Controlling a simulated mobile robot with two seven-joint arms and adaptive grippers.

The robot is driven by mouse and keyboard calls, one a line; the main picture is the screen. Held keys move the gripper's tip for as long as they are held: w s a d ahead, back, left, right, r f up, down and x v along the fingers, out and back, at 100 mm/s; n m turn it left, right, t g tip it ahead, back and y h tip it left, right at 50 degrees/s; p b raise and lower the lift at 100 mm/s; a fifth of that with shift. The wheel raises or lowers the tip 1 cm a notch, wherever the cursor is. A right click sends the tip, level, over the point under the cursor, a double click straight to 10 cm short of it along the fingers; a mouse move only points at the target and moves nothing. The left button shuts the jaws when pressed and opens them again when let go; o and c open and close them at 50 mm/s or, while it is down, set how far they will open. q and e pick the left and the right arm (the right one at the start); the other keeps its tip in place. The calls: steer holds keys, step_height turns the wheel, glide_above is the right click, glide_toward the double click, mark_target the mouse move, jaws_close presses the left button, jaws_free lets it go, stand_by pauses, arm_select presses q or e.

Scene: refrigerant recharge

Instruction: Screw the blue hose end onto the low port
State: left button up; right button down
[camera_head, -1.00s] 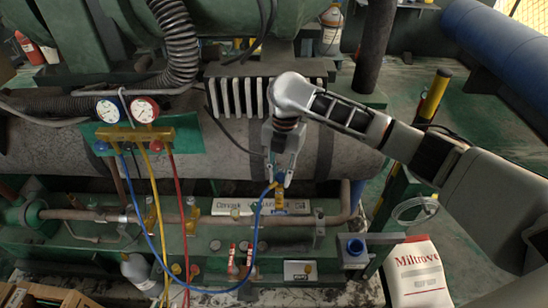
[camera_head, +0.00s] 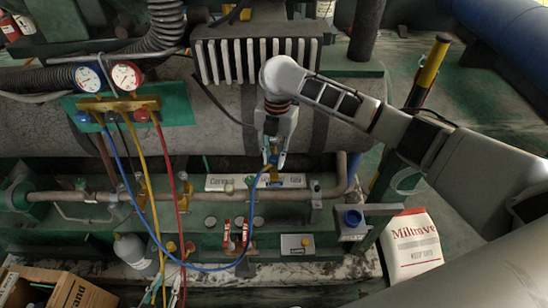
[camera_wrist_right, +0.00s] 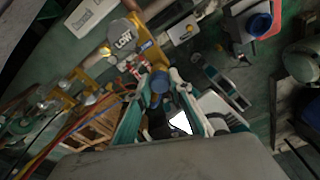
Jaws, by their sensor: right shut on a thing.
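The blue hose (camera_head: 215,268) hangs in a loop from the gauge manifold and rises to its blue end (camera_head: 273,159). My right gripper (camera_head: 273,154) points down and is shut on that end. In the right wrist view the blue hose end (camera_wrist_right: 160,82) sits between the fingers. The yellow brass fitting of the low port (camera_head: 272,176) is right below the end. The end hides part of it, and I cannot tell whether they touch.
The manifold (camera_head: 118,105) with two gauges hangs at left, with yellow (camera_head: 150,190) and red (camera_head: 172,180) hoses hanging down. A horizontal pipe (camera_head: 100,197) runs behind the ports.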

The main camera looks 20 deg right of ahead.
steer(key=shift+p, duration=0.4)
arm_select(q)
steer(key=shift+s+d+r, duration=0.1)
arm_select(e)
steer(key=shift+r, duration=0.1)
arm_select(q)
steer(key=shift+s, duration=0.1)
steer(key=shift+a+r+p, duration=0.2)
steer(key=shift+r+p, duration=0.25)
steer(key=shift+p, duration=0.3)
steer(key=shift+r, duration=0.25)
steer(key=shift+r+p, duration=0.5)
steer(key=shift+p, duration=0.15)
steer(key=shift+r+p, duration=0.2)
steer(key=shift+p, duration=0.1)
steer(key=shift+s+r+p, duration=0.1)
steer(key=shift+r+p, duration=0.25)
steer(key=shift+p, duration=0.05)
